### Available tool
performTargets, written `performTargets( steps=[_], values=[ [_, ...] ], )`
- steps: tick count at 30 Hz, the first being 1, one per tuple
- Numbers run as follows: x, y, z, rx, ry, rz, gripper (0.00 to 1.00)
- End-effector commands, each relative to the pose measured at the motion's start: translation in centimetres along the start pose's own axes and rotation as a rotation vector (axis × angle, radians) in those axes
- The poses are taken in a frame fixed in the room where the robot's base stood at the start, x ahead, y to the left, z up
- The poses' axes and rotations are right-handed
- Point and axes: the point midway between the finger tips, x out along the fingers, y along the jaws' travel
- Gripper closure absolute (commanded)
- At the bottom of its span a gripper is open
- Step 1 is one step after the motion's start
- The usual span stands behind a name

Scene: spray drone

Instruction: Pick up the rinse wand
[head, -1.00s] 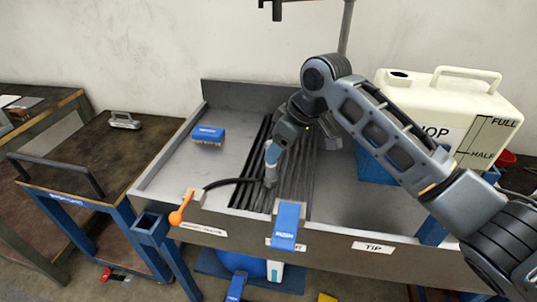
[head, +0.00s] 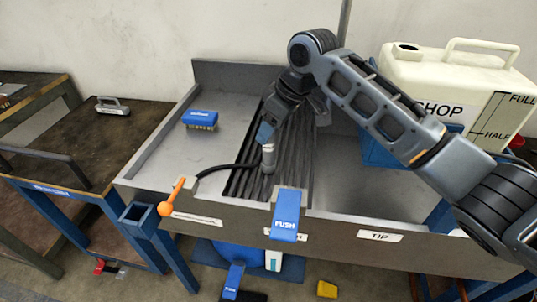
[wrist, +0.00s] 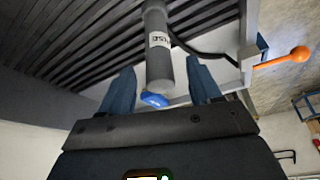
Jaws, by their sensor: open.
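The rinse wand (head: 268,158) is a grey cylinder with a black hose (head: 225,168) leading left from it. It stands over the dark slatted strip in the middle of the sink bench. In the wrist view the wand (wrist: 158,55) has a pale label band and a blunt lower end. My gripper (head: 265,135) is open at the top of the wand in the head view. In the wrist view the wand appears between its two spread fingers (wrist: 160,68), with a gap on each side. I cannot tell whether either finger touches it.
A blue brush (head: 200,120) lies on the bench's left basin. A large cream jug (head: 445,85) stands at the right. A dark cart (head: 75,150) stands left.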

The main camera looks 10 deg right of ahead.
Motion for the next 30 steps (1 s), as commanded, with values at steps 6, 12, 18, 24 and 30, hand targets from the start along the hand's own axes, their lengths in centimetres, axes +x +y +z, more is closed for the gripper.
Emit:
performTargets(
  steps=[6,12,18,24,30],
  values=[
    [3.0,0.1,0.0,-0.001,-0.002,0.000,0.37],
    [4.1,0.1,-0.1,0.000,-0.002,0.001,0.37],
    [4.0,0.1,-0.2,0.000,-0.002,0.000,0.37],
    [4.0,0.1,-0.2,0.000,-0.001,0.000,0.53],
    [4.0,0.1,-0.2,0.000,-0.001,0.000,0.72]
  ],
)
